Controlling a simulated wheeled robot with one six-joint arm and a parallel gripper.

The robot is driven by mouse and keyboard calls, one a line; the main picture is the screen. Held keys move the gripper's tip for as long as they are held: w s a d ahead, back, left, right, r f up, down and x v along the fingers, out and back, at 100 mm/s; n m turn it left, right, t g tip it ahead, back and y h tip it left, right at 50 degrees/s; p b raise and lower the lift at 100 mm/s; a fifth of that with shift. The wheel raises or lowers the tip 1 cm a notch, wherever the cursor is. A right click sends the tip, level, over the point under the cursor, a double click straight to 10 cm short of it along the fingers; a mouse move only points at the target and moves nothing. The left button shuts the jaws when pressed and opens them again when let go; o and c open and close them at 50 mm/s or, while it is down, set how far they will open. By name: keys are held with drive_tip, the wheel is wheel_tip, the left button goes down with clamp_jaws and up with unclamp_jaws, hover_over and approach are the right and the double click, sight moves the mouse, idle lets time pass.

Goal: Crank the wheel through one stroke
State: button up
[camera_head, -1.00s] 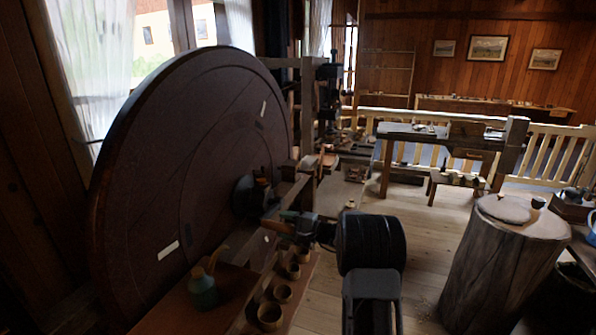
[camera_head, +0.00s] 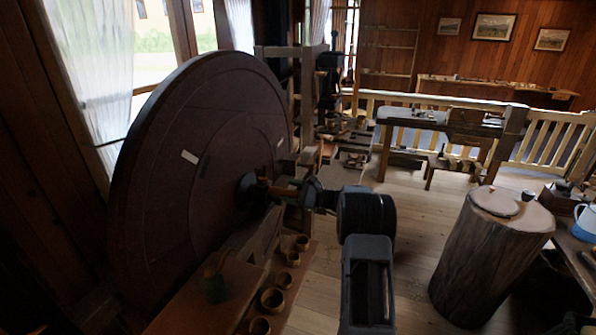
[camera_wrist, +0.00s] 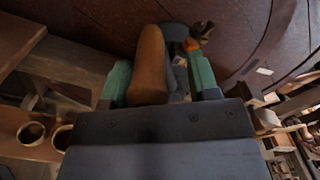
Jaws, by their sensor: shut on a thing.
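The large dark red wheel (camera_head: 160,190) stands upright at the left in the head view, with pale marks on its face. It fills the background of the wrist view (camera_wrist: 110,25). At its middle is a dark hub (camera_head: 250,190). My gripper (camera_head: 292,190) reaches in from the right, close in front of the hub. In the wrist view its green-tipped fingers (camera_wrist: 160,85) are shut on a brown wooden crank handle (camera_wrist: 150,60), one finger on each side. The joint between handle and hub is partly hidden.
A wooden bench (camera_head: 182,313) with a green oil can (camera_head: 213,288) and several wooden cups (camera_head: 273,299) lies below the wheel. A stump (camera_head: 490,255) stands at right. A workbench (camera_head: 440,122) and pale railing (camera_head: 560,148) are behind. Floor between is clear.

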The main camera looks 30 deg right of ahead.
drive_tip(key=shift+w+r+m+p, duration=0.15)
drive_tip(key=shift+w+r+p, duration=0.1)
drive_tip(key=shift+r, duration=0.25)
drive_tip(key=shift+w+r+m+p, duration=0.15)
drive_tip(key=shift+w+r, duration=0.1)
drive_tip(key=shift+r, duration=0.25)
drive_tip(key=w+d+m, duration=0.3)
drive_tip(key=shift+r+b, duration=0.3)
drive_tip(key=shift+s+a, duration=0.25)
drive_tip(key=shift+a, duration=0.05)
drive_tip(key=shift+r, duration=0.1)
drive_tip(key=b+v, duration=0.1)
drive_tip(key=v, duration=0.9)
drive_tip(key=shift+d, duration=0.35)
